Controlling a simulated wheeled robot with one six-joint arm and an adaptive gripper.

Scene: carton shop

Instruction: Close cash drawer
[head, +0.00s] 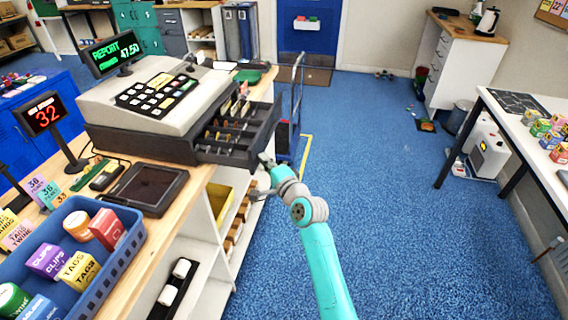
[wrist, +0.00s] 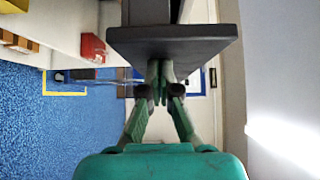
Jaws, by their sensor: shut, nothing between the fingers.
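The cash drawer (head: 238,137) stands pulled out from the right side of the cash register (head: 150,95) on the wooden counter. Its compartments hold notes and coins. My gripper (head: 264,160) is at the drawer's outer front corner in the head view, small and partly hidden by my wrist. In the wrist view my gripper (wrist: 159,72) is shut and empty, its fingertips at the edge of the dark drawer front (wrist: 172,42). They look to be touching it or very close; I cannot tell which.
A card tablet (head: 146,188) and a blue basket (head: 85,265) of small boxes are on the counter. A hand trolley (head: 290,130) stands just beyond the drawer. Blue floor (head: 400,220) is clear to the right, up to a white table (head: 500,115).

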